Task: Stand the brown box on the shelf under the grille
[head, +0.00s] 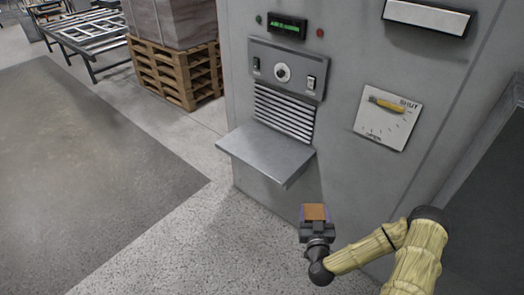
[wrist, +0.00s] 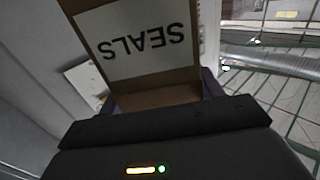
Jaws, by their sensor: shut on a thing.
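The brown box (head: 315,212) is held in my gripper (head: 316,222), in front of the machine and below and to the right of the shelf. In the wrist view the box (wrist: 155,97) shows a white label reading SEALS, upside down, and my gripper (wrist: 160,105) is shut on its lower part. The metal shelf (head: 262,150) juts out from the machine's front, and its top is bare. The grille (head: 284,112) of dark horizontal slats is right above the shelf. The box is apart from the shelf.
A control panel (head: 287,69) with a knob and switches sits above the grille. A white plate with a yellow lever (head: 388,104) is to the right on the machine (head: 345,60). A loaded wooden pallet (head: 175,75) stands at the back left. The floor left of the shelf is open.

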